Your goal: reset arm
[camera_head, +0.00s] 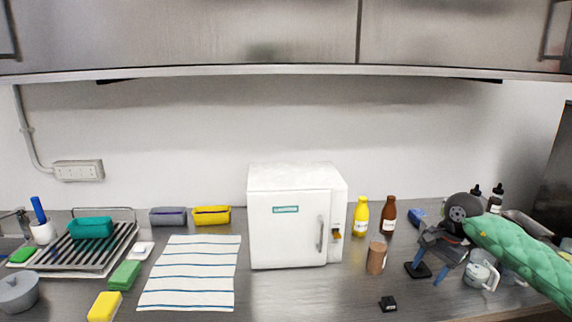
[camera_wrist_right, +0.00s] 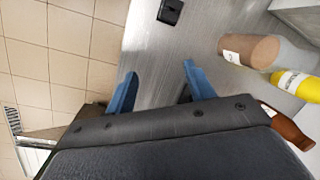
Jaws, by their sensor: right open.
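My right gripper (camera_head: 430,276) shows at the right of the head view, on the arm with the green padded sleeve. Its blue fingers are spread apart with nothing between them, above the right part of the counter. In the right wrist view the two blue fingers (camera_wrist_right: 157,92) are also apart, with only bare counter and floor behind them. My left gripper is in neither view.
A white batch freezer (camera_head: 287,229) stands mid-counter. A brown cup (camera_head: 376,258), yellow bottle (camera_head: 361,217) and brown bottle (camera_head: 388,216) stand left of my right gripper. A small black object (camera_head: 388,304) lies near the front. A white jug (camera_head: 481,275) stands close right.

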